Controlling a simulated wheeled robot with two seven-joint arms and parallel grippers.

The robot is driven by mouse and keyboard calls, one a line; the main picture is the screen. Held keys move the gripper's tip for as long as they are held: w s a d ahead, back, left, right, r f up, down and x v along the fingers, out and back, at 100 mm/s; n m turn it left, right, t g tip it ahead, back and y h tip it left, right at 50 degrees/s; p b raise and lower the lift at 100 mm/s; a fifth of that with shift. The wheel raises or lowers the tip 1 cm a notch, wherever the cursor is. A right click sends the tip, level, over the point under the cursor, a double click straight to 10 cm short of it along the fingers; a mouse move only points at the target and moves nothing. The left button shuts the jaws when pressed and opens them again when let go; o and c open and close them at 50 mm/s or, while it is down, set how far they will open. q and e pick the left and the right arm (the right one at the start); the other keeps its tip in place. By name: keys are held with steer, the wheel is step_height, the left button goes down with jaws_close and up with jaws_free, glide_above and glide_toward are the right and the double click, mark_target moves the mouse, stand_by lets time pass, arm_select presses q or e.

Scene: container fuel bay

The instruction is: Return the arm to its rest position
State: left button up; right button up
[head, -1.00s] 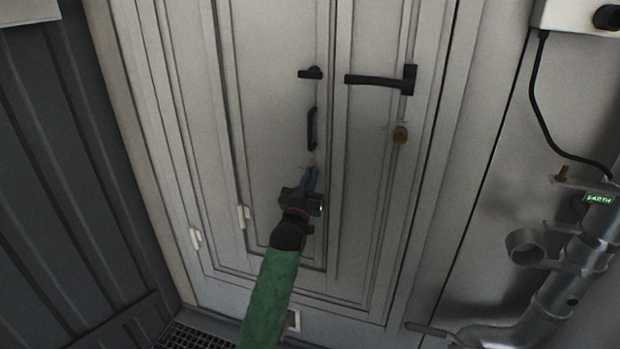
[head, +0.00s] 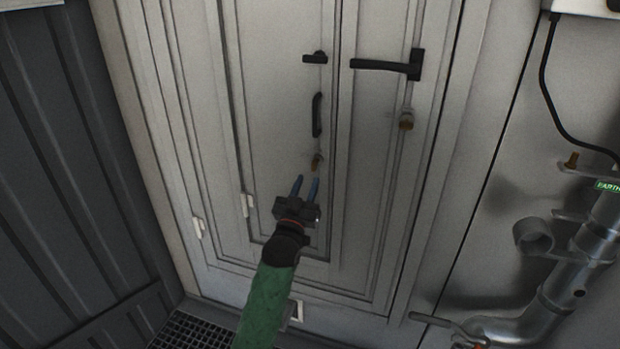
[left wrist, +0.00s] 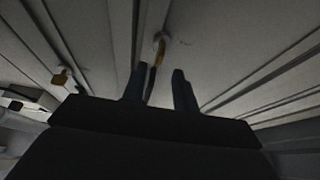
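My left arm (head: 268,300) comes up from the bottom of the head view, with a green sleeve. My left gripper (head: 305,182) is open, its two blue fingers apart and nothing between them. It points at the pale cabinet door (head: 270,110), just below a small brass fitting (head: 316,161). In the left wrist view the gripper (left wrist: 158,82) shows two dark fingers with a gap, and the brass fitting (left wrist: 157,55) lies beyond them, apart as far as I can tell. My right gripper is not in view.
A black pull handle (head: 317,114), a small black latch (head: 315,58) and a long black lever (head: 386,64) are on the doors. A second brass fitting (head: 406,122) is at right. Metal pipes (head: 570,290) stand at the right; a dark ribbed wall (head: 70,180) is at left.

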arm_select(q)
steer(key=shift+s+a+f, duration=0.1)
steer(key=shift+s+f, duration=0.05)
steer(key=shift+s, duration=0.15)
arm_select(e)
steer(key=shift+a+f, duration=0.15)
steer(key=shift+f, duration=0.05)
